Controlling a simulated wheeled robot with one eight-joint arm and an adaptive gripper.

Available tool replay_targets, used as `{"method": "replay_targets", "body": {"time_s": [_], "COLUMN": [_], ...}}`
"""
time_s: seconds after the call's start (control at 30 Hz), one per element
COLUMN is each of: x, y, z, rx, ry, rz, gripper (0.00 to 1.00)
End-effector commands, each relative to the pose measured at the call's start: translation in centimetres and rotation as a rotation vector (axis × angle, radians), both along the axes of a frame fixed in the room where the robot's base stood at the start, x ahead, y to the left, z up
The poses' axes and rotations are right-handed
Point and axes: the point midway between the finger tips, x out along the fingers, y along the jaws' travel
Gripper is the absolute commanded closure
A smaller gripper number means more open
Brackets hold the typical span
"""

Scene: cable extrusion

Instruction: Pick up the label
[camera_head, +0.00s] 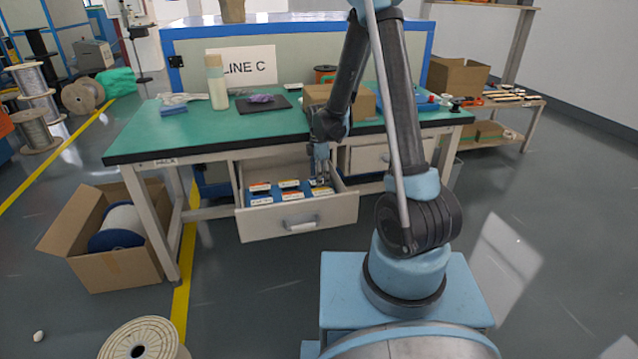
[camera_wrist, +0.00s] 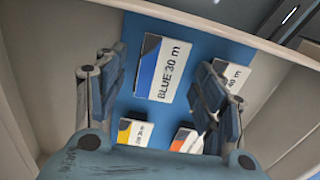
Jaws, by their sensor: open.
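In the wrist view a white label stack (camera_wrist: 164,68) reading "BLUE 30 m", with a blue and dark edge, lies on the blue drawer bottom (camera_wrist: 195,33). My gripper (camera_wrist: 163,84) is open, its two fingers on either side of this label and apart from it. Another label (camera_wrist: 235,76), ending in "40 m", is partly hidden behind the right finger. In the head view my gripper (camera_head: 319,181) reaches down into the right part of the open drawer (camera_head: 298,224), by the label rows (camera_head: 289,184).
Pale drawer walls (camera_wrist: 268,48) stand close around my gripper. The green table top (camera_head: 150,140) overhangs the drawer's back. On it are a bottle (camera_head: 216,80), a dark mat (camera_head: 262,104) and a cardboard box (camera_head: 325,96). A box with a spool (camera_head: 115,250) stands on the floor at left.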

Motion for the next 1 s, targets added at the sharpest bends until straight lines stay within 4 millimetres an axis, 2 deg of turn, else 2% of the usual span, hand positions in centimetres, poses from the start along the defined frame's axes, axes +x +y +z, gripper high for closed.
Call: {"method": "replay_targets", "body": {"time_s": [0.4, 0.6, 0.67, 1.0], "x": [-0.01, -0.01, -0.01, -0.01], "y": [0.0, 0.0, 0.0, 0.01], "z": [-0.19, -0.19, -0.19, -0.15], "rx": [0.0, 0.0, 0.0, 0.0], "ry": [0.0, 0.0, 0.0, 0.0], "rz": [0.0, 0.0, 0.0, 0.0], "gripper": [0.37, 0.63, 0.69, 0.71]}}
